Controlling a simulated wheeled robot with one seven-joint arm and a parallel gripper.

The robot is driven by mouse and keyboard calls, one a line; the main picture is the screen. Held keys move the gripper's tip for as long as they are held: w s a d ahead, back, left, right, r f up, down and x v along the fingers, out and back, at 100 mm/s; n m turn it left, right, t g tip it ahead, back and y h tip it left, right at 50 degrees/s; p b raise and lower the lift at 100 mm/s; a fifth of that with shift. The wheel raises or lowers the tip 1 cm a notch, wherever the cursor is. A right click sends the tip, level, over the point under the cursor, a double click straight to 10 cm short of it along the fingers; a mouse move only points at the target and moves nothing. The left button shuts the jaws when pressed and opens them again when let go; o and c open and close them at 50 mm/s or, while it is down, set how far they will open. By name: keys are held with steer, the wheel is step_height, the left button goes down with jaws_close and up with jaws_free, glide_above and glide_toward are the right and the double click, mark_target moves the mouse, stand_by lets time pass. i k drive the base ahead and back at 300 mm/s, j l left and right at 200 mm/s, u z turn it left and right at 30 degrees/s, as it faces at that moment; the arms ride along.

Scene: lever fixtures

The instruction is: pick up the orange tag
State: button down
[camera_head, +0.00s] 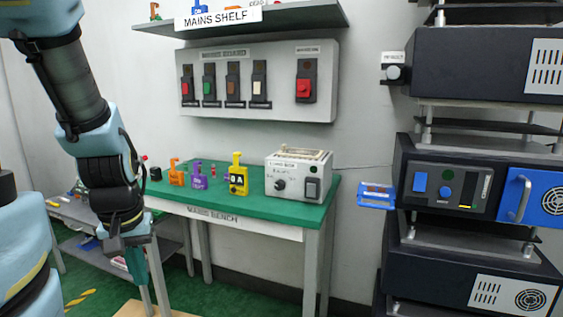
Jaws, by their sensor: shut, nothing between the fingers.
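An orange tag (176,173) stands on the green top of the bench labelled "MAINS BENCH" (222,216), towards its left end. It has a hook-like upper part. Another small orange piece (154,11) is on the "MAINS SHELF" (250,22) above, partly cut off by the picture's top edge. My gripper (137,268) hangs pointing down in front of the bench's left end, below the level of its top. It is shut and apart from the orange tag, to its lower left. Its fingertips are small and hard to make out.
A purple tag (198,175), a yellow tag (237,175) and a grey box (298,174) stand right of the orange tag. A switch panel (258,82) is on the wall. A dark equipment rack (449,66) fills the right. A grey side table (75,210) stands left.

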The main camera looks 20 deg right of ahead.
mark_target(176, 177)
steer(key=i+l, duration=0.15)
steer(key=i+l+u, duration=0.55)
steer(key=u, duration=0.2)
steer(key=l+u, duration=0.1)
steer(key=u, duration=0.85)
